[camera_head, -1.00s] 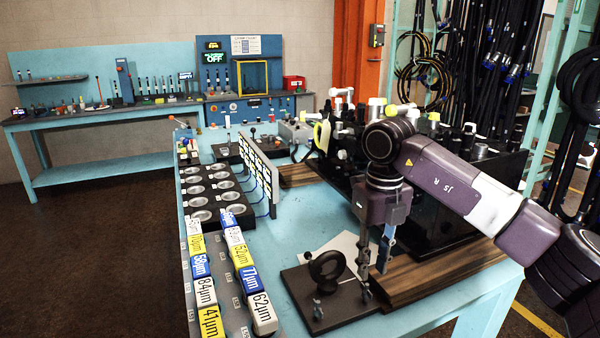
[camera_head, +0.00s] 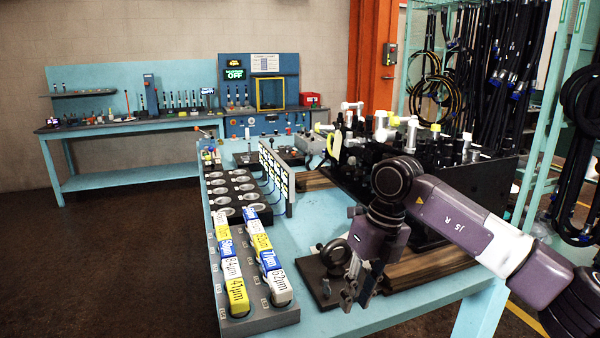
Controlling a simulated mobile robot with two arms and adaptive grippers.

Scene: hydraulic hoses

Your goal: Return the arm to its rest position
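My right arm, purple and pale grey, comes in from the right edge and bends down over the blue workbench (camera_head: 400,320). Its gripper (camera_head: 357,291) points down and slightly left, near the front right of the bench. The two dark fingers look apart, and I see nothing held between them. The gripper partly covers a black plate (camera_head: 315,270) with a round black knob (camera_head: 334,252). I cannot tell its exact height above the bench. My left arm and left gripper are not in view.
A rack of labelled filter boxes (camera_head: 247,262) stands left of the gripper. A wooden board (camera_head: 435,268) and a black manifold block (camera_head: 365,170) with fittings lie behind the arm. Hoses (camera_head: 500,60) hang at the right. The dark floor at left is clear.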

